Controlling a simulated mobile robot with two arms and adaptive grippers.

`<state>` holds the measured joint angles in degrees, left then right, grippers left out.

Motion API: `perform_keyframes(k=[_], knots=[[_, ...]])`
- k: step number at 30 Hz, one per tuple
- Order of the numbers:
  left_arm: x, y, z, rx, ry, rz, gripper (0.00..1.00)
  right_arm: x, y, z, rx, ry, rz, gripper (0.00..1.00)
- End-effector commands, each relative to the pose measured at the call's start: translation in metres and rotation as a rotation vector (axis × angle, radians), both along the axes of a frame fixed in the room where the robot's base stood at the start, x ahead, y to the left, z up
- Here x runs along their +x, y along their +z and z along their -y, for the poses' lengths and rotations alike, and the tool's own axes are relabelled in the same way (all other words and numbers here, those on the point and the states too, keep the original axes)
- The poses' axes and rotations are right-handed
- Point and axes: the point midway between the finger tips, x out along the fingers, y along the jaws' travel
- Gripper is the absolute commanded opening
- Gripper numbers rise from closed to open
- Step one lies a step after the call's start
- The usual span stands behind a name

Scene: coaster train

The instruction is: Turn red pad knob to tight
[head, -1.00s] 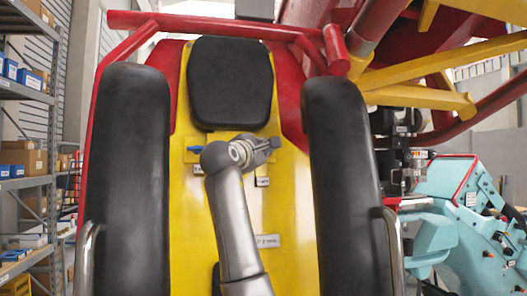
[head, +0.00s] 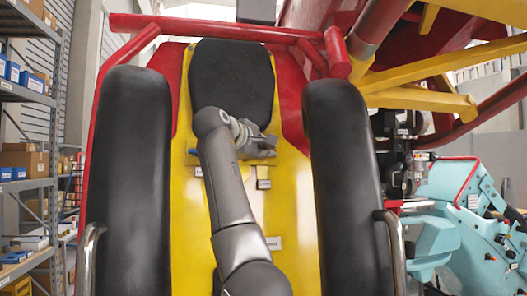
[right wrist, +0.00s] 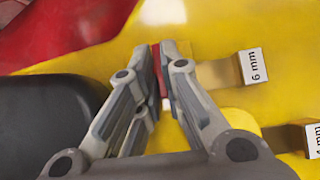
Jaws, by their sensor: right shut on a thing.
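The red pad knob (right wrist: 156,68) shows as a narrow red piece between the fingers in the right wrist view. My right gripper (right wrist: 160,48) is shut on it, with a finger on each side. In the head view my right gripper (head: 266,146) is at the yellow seat back, just below the black headrest pad (head: 232,70). The knob's pointing direction is hidden by the fingers. My left gripper is not in view.
A block labelled 6 mm (right wrist: 254,66) is close right of the fingers, and one labelled 4 mm (right wrist: 312,140) is lower right. Black shoulder pads (head: 125,180) (head: 342,170) flank the yellow panel (head: 185,230). Shelving (head: 35,200) stands at left.

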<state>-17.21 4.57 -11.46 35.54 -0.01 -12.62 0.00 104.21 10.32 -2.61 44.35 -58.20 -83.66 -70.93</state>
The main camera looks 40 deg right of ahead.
Motion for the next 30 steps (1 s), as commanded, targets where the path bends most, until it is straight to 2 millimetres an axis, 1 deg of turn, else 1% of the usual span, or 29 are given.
perform_keyframes(k=[8,9,14,30], knots=[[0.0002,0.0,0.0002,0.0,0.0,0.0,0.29,-0.0005,0.0008,0.0003,0.003,0.0,0.007,0.0],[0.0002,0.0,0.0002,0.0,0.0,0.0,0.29,-0.0004,0.0007,0.0004,0.003,0.0,0.007,0.09],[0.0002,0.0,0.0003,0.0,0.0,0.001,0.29,-0.0003,0.0004,0.0004,0.002,0.0,0.005,0.29],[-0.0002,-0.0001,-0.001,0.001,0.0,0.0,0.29,0.0003,-0.0013,0.0003,-0.012,0.003,-0.006,0.29]])
